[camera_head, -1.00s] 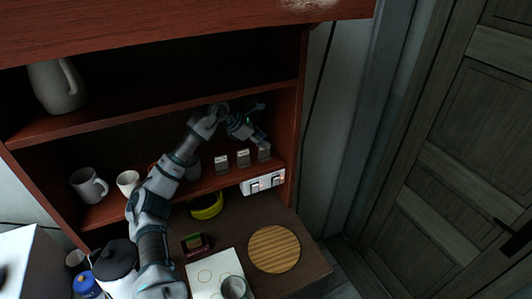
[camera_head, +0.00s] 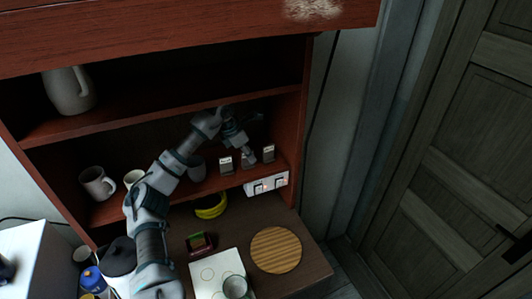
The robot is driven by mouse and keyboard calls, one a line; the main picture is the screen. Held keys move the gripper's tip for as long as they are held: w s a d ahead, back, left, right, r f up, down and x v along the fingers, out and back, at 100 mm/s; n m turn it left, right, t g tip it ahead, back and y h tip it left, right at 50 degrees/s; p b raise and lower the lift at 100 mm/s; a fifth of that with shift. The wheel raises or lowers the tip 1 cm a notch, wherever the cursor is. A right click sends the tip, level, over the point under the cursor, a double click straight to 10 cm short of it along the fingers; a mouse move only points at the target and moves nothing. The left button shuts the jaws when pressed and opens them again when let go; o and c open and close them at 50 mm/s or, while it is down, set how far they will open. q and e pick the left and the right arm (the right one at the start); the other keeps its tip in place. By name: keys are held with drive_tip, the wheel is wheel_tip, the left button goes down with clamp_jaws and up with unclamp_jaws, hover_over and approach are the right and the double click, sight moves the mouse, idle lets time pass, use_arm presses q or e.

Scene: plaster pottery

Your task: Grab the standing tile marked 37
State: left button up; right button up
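Three small standing tiles are in a row on the middle shelf of the red-brown cabinet: a left tile (camera_head: 226,166), a middle tile (camera_head: 248,162) and a right tile (camera_head: 268,153). Each is grey with a pale top part. Their marks are too small to read, so I cannot tell which is 37. My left gripper (camera_head: 246,150) reaches down at the middle tile and partly covers it. I cannot tell whether its fingers touch or hold that tile. My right gripper is not in view.
A white switch panel (camera_head: 266,184) is below the tiles. White mugs (camera_head: 97,183) stand on the left of the shelf, and a pitcher (camera_head: 68,91) is above.

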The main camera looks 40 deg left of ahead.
sight(268, 158)
use_arm(q)
drive_tip(key=w+d, duration=0.1)
drive_tip(key=w+d+p, duration=0.1)
drive_tip(key=w, duration=0.1)
drive_tip(key=w+d+r+p, duration=0.1)
drive_tip(key=w+d, duration=0.1)
drive_tip(key=shift+f, duration=0.6)
drive_tip(key=shift+w+a+f, duration=0.1)
drive_tip(key=shift+w+f, duration=0.05)
drive_tip(key=shift+f, duration=0.05)
drive_tip(key=shift+a, duration=0.2)
drive_tip(key=shift+a+f, duration=0.1)
drive_tip(key=shift+a, duration=0.25)
clamp_jaws()
drive_tip(key=shift+d, duration=0.1)
